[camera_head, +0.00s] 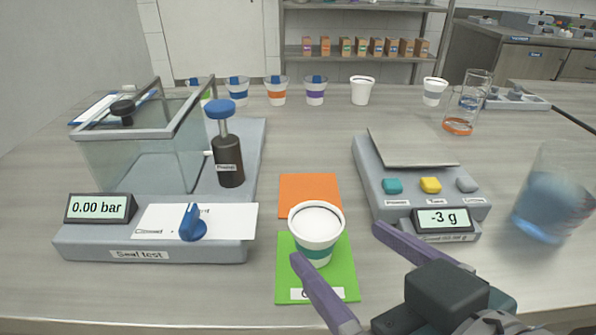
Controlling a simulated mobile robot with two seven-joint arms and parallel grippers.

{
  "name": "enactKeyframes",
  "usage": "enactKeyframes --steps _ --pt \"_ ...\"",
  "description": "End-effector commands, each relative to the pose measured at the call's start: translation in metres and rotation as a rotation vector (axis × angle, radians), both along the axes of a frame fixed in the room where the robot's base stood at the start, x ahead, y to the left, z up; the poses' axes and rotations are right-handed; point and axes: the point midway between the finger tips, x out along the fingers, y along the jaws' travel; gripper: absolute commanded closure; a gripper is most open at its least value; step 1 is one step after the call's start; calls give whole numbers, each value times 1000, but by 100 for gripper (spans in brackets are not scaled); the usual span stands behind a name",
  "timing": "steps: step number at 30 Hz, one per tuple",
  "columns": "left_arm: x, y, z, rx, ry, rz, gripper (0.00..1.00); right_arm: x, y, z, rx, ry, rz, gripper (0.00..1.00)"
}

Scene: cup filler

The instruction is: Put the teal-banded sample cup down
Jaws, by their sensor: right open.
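The teal-banded sample cup (316,222) is white with a teal stripe low on its side. It stands upright on the green card (288,286), near the card's back edge. My right gripper (338,244) reaches in from the lower right with its two purple fingers spread. One fingertip overlaps the lower front of the cup in the picture; the other is apart from it on the right. I cannot tell whether the first finger touches the cup. The card's label is partly hidden by that finger. My left gripper is not in view.
An orange card (310,190) lies behind the green one. A scale (415,158) reading -3 g stands right, a seal-test station (240,150) left. A blurred beaker of blue liquid (552,200) is far right. Several cups (276,92) line the back.

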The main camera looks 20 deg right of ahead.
Motion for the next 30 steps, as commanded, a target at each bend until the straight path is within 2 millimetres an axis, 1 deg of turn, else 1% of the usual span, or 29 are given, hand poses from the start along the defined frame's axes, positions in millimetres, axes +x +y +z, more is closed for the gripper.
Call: enactKeyframes --steps 1,5,8,11,14,15,18,22,25,30 --pt "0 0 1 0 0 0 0 -5 -1 2 0 1 0 0" --pt "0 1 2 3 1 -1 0 -12 -4 3 -5 14 -6 0" --pt "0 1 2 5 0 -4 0 -16 -17 -4 -26 93 -35 0" --pt "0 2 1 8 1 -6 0 -27 -36 -18 -61 252 -70 0" --pt "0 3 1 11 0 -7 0 -49 -50 -30 -93 448 -78 0" --pt "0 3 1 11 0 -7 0 -60 -54 -34 -105 525 -72 0" --pt "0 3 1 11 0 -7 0 -88 -59 -38 -130 693 -39 0" --pt "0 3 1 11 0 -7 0 -116 -62 -38 -154 838 8 0" --pt "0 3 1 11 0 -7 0 -126 -62 -38 -163 886 27 0" --pt "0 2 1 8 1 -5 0 -128 -62 -38 -165 897 30 0"
